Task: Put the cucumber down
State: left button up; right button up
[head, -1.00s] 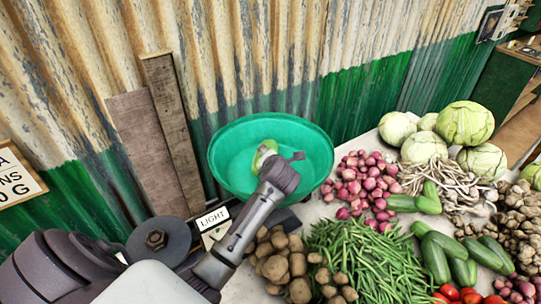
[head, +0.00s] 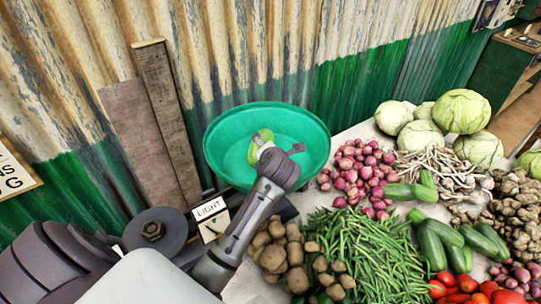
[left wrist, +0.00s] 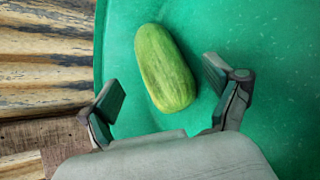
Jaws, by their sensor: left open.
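The cucumber (left wrist: 166,70), pale green and thick, lies in the green pan (left wrist: 265,50) of the scale. In the head view the cucumber (head: 258,142) is partly hidden behind my left gripper (head: 280,162). The green pan (head: 222,150) holds nothing else that I can see. In the left wrist view my left gripper (left wrist: 163,88) is open, its fingers spread wide on either side of the cucumber's near end, with gaps on both sides. My right gripper is not in view.
A "LIGHT" card and dial (head: 211,219) stand in front of the pan. Potatoes (head: 284,252), green beans (head: 350,255), red onions (head: 358,172) and more cucumbers (head: 438,238) crowd the right. A corrugated wall (head: 300,60) and leaning planks (head: 168,125) close off the back.

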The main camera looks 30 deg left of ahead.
pick_arm(q)
jog(key=b+v, duration=0.1)
jog(key=v, duration=0.7)
jog(key=shift+r, duration=0.1)
